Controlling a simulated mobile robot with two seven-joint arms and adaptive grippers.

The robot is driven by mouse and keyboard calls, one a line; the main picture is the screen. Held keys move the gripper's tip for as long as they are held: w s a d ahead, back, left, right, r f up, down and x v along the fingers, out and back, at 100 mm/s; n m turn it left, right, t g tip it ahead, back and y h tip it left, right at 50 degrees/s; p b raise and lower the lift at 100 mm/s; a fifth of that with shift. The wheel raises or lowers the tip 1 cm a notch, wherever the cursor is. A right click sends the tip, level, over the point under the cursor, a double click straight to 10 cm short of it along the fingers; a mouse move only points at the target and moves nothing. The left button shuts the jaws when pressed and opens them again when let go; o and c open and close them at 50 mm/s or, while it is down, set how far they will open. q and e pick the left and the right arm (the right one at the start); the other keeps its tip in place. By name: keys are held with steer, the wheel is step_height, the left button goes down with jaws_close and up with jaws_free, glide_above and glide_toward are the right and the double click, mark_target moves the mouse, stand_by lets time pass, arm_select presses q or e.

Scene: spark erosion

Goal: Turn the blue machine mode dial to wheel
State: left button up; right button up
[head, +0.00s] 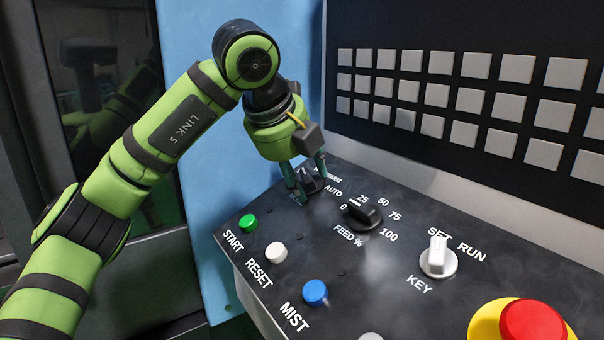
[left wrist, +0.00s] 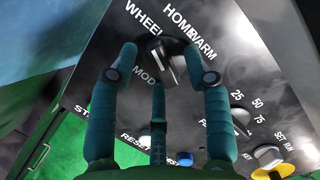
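The mode dial (head: 311,181) is a dark knob at the far left end of the black control panel on the blue machine. In the left wrist view the dial (left wrist: 178,66) shows with the words WHEEL, HOME and WARM around its far side and MODE to its left. I cannot tell for sure which word it points to. My left gripper (head: 308,183) is at the dial, its teal fingers pointing down on either side of it. In the left wrist view the gripper's fingers (left wrist: 160,62) are spread apart, and contact with the dial is unclear. My right gripper is not in view.
Beside the dial are the feed knob (head: 363,213), green start button (head: 248,223), white reset button (head: 276,251) and blue mist button (head: 315,292). A white key switch (head: 438,257) and red emergency button (head: 532,322) lie further right. A wall of grey keys (head: 466,100) rises behind.

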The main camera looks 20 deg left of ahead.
arm_select(q)
steer(key=shift+s, duration=0.1)
steer(key=v, duration=1.2)
